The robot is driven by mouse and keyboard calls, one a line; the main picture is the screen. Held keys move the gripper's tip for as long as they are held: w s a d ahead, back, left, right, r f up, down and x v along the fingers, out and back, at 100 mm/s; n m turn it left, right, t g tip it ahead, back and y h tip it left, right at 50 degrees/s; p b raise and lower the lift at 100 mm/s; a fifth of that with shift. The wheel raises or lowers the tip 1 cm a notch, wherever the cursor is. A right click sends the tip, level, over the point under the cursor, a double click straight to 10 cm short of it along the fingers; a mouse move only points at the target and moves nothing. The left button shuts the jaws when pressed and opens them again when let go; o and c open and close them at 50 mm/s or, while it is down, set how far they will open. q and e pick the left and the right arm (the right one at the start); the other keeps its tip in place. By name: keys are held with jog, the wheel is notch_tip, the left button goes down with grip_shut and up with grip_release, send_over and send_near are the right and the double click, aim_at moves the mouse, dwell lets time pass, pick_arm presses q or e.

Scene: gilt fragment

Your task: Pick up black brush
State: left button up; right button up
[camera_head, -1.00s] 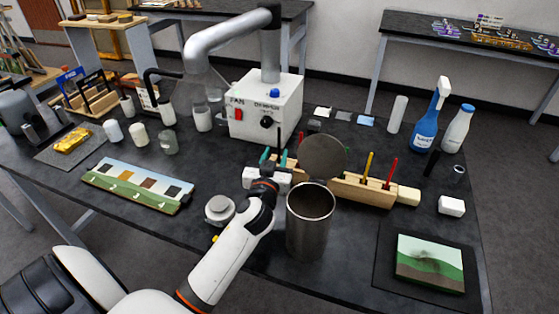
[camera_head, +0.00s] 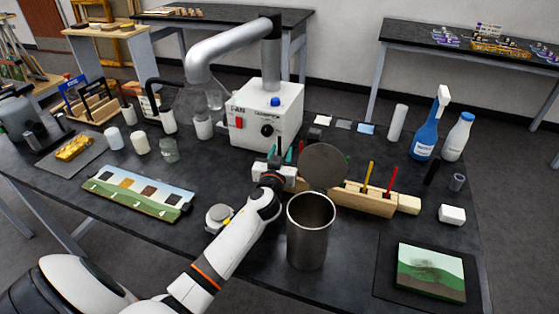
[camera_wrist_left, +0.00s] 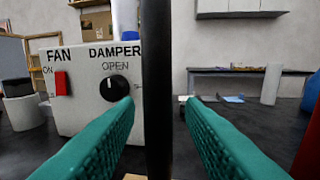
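A dark, upright rod, which looks like the black brush (camera_wrist_left: 158,80), stands between my fingers in the left wrist view, running from top to bottom. In the head view it is too small and covered to make out clearly. My left gripper (camera_head: 281,152) is at the left end of the wooden brush rack (camera_head: 362,198). Its teal fingers (camera_wrist_left: 160,103) are open, one on each side of the rod, with a gap visible on both sides. The rod's lower end is hidden. My right gripper is not in view.
Yellow (camera_head: 368,174) and red (camera_head: 391,180) handles stand in the rack. A steel bin (camera_head: 309,240) with a raised round lid (camera_head: 323,166) is right of my forearm. The fan box (camera_head: 266,113) stands behind the gripper. A spray bottle (camera_head: 428,130) is at the right.

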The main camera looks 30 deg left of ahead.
pick_arm(q)
grip_shut()
